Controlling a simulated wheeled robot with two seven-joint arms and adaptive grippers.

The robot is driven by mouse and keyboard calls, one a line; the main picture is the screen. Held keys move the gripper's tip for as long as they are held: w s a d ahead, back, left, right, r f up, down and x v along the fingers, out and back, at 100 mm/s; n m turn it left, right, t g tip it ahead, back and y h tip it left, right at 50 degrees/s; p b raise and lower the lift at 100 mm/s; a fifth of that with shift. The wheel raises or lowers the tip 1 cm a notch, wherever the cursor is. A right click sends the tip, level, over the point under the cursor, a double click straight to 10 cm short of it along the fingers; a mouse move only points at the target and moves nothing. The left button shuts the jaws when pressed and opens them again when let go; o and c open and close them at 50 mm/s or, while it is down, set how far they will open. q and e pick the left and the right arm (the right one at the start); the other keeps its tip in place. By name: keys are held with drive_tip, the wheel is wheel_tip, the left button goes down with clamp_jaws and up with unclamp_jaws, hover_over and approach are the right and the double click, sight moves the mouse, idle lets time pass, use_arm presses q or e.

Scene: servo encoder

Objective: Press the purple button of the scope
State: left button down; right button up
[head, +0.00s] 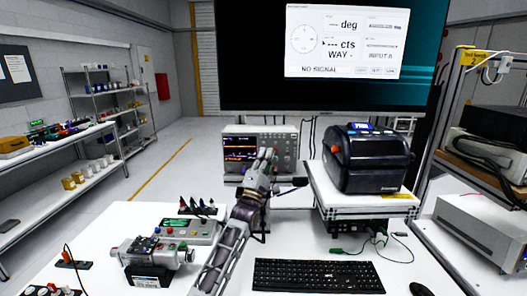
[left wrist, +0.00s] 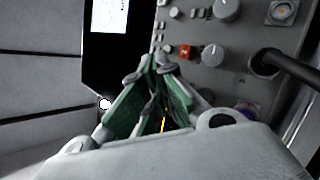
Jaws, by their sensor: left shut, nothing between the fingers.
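The scope (head: 285,143) is a light grey box with a lit screen, at the back of the table in the head view. My left gripper (head: 267,155) is in front of its right half, fingers shut and empty, hiding part of the panel. In the left wrist view the shut green-padded fingertips (left wrist: 162,66) are in front of the scope's panel (left wrist: 235,47), just below-left of an orange button (left wrist: 186,52) among grey knobs. A small purple patch (left wrist: 248,111) shows at the gripper's right edge, partly hidden; I cannot tell whether it is the button. My right gripper is out of view.
A black cable plug (left wrist: 266,64) sticks out of the panel on the right. A black printer (head: 366,160) stands on a raised platform right of my left arm. A keyboard (head: 318,276) lies in front, and a motor rig (head: 152,256) stands at the left.

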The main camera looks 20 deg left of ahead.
use_arm(q)
drive_tip(key=shift+s, duration=0.1)
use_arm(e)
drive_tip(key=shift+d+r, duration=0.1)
